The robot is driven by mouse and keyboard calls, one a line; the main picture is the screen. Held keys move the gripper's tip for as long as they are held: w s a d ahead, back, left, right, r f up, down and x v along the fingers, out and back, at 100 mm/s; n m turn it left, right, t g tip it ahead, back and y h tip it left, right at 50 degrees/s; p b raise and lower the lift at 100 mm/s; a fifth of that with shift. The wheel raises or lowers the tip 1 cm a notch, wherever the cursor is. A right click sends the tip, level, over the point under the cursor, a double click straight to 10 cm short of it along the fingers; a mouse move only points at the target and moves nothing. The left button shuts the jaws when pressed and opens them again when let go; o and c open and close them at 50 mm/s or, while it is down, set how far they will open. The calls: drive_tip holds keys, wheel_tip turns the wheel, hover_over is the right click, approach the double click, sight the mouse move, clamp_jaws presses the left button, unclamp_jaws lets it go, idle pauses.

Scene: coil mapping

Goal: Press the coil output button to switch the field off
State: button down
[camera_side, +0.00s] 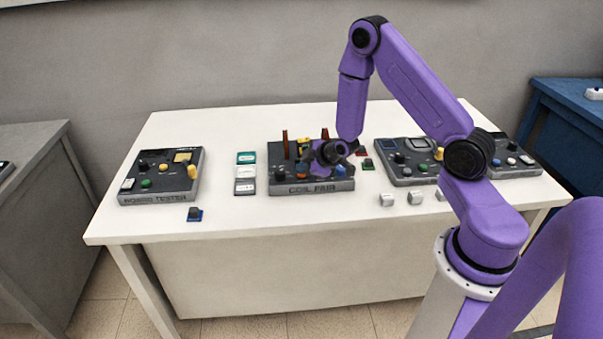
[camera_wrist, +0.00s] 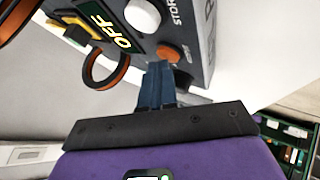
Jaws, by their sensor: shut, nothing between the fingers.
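The coil pair box (camera_side: 312,188), dark grey, stands mid-table with two upright copper coils, the left one (camera_side: 285,143) clear to see. In the wrist view a copper coil ring (camera_wrist: 106,72) shows beside a display (camera_wrist: 105,26) reading OFF. A white round button (camera_wrist: 142,15) and an orange round button (camera_wrist: 168,50) are on the panel. Which one is the output button I cannot read. My gripper (camera_wrist: 158,68) is shut and empty, its blue fingertips close to the orange button; contact cannot be told. In the side view my gripper (camera_side: 334,154) hides part of the box's right half.
A tester box (camera_side: 160,178) stands left, another control box (camera_side: 407,162) right, and one more (camera_side: 514,160) farther right. Small cards (camera_side: 245,173) lie left of the coil box. White cubes (camera_side: 387,199) sit front right. The table's front middle is clear.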

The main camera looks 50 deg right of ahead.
sight(303, 176)
drive_tip(key=shift+s+r, duration=0.1)
drive_tip(key=shift+r, duration=0.25)
drive_tip(key=shift+r, duration=3.05)
